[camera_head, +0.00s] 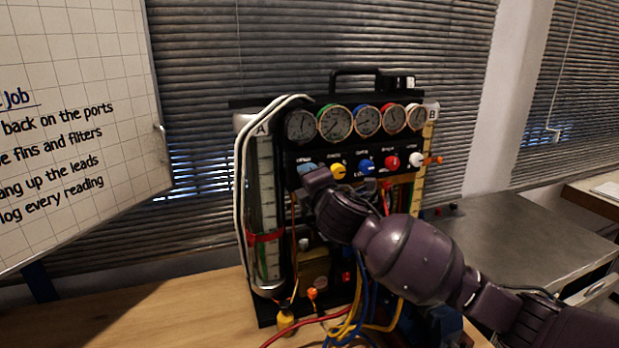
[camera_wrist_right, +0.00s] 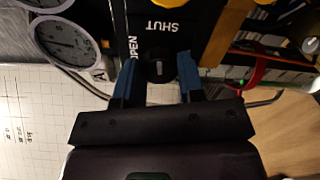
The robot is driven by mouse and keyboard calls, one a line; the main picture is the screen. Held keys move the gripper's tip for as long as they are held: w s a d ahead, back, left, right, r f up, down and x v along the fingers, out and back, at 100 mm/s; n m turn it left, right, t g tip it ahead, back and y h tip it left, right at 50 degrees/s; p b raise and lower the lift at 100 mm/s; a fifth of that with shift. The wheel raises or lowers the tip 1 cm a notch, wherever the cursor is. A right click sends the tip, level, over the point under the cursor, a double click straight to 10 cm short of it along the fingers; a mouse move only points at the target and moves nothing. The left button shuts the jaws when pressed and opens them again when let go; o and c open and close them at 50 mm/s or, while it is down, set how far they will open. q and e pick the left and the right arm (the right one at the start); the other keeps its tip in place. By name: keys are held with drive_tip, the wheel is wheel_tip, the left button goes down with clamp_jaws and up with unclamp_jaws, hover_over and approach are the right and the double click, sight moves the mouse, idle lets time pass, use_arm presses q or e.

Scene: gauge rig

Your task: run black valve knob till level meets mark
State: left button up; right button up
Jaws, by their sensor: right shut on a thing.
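The gauge rig (camera_head: 300,158) stands on the wooden bench with a row of dials and coloured knobs. My right gripper (camera_head: 310,183) reaches its leftmost knob, which the gripper hides in the head view. In the right wrist view, my right gripper (camera_wrist_right: 157,82) has its blue fingers on either side of the black valve knob (camera_wrist_right: 158,70) and is shut on it. OPEN and SHUT are lettered beside the knob. Tube A (camera_head: 266,190), at the rig's left, has a scale and a red band (camera_head: 265,237) around it. I cannot make out its liquid level clearly. My left gripper is out of view.
Yellow (camera_head: 337,171), blue (camera_head: 366,168), red (camera_head: 391,162) and white (camera_head: 416,160) knobs sit to the right. White hoses (camera_head: 241,165) loop beside tube A. Coloured leads hang below the rig. A whiteboard (camera_head: 75,70) stands at left. The bench's front left (camera_head: 150,315) is clear.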

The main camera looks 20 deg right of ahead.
drive_tip(key=shift+f+m, duration=0.1)
drive_tip(key=shift+m, duration=0.4)
idle(0.3)
drive_tip(key=o, duration=0.9)
drive_tip(key=shift+s, duration=0.1)
drive_tip(key=s, duration=0.5)
drive_tip(key=s+b, duration=0.1)
drive_tip(key=s, duration=0.4)
drive_tip(key=shift+s+d, duration=0.2)
drive_tip(key=shift+s, duration=0.15)
